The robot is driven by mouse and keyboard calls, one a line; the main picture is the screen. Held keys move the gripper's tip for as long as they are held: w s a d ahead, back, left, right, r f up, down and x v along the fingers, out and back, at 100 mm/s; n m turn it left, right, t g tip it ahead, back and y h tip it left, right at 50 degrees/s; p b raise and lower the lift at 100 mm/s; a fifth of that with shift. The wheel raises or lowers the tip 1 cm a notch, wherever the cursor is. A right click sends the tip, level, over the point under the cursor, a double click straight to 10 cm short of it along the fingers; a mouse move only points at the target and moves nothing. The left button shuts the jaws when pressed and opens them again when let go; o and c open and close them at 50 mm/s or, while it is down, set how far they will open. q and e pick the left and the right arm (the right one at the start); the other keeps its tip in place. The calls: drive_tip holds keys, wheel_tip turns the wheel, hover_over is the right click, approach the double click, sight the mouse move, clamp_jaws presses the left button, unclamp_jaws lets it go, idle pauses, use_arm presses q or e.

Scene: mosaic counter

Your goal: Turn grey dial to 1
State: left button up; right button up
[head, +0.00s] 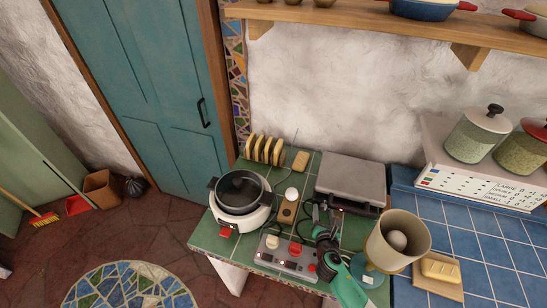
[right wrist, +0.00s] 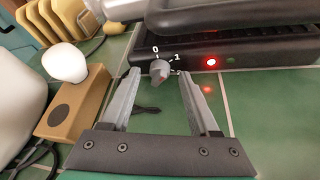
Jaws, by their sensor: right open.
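The grey dial (right wrist: 160,71) sits on the black front of the grey appliance (head: 352,178), with marks 0 and 1 above and to its right. Its pointer direction is too small to tell. In the right wrist view my right gripper (right wrist: 160,76) is open, with one finger on each side of the dial. I cannot tell whether either finger touches it. In the head view my right gripper (head: 325,210) is in front of the appliance and hides the dial. My left gripper is not in view.
A red light (right wrist: 211,62) glows right of the dial. A wooden block with a white bulb (right wrist: 65,61) stands at left. In the head view a control box (head: 286,258), a cooker (head: 240,197) and a beige cup (head: 398,238) crowd the counter.

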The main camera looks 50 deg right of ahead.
drive_tip(key=shift+n+g, duration=0.4)
drive_tip(key=shift+n, duration=0.1)
drive_tip(key=p+v, duration=0.2)
drive_tip(key=v, duration=0.5)
drive_tip(key=shift+w+a+r, duration=0.1)
drive_tip(key=p+v, duration=0.2)
drive_tip(key=p, duration=0.1)
drive_tip(key=r+p+v, duration=0.1)
drive_tip(key=p+v, duration=0.1)
drive_tip(key=p, duration=0.1)
drive_tip(key=shift+w+a+p, duration=0.1)
drive_tip(key=shift+a+p, duration=0.2)
drive_tip(key=w+a+r+m+t, duration=0.1)
drive_tip(key=w+r+m+t, duration=0.1)
drive_tip(key=w+r, duration=0.4)
drive_tip(key=w+a+r+m+t+y+b, duration=0.1)
drive_tip(key=w+r+m, duration=0.4)
drive_tip(key=r, duration=0.5)
drive_tip(key=w+a+r+m+t, duration=0.2)
drive_tip(key=w+r+m, duration=0.1)
drive_tip(key=w+r, duration=0.5)
drive_tip(key=shift+a+r+t+y+b, duration=0.2)
drive_tip(key=shift+a+t+y+b, duration=0.1)
drive_tip(key=shift+a+t+b, duration=0.1)
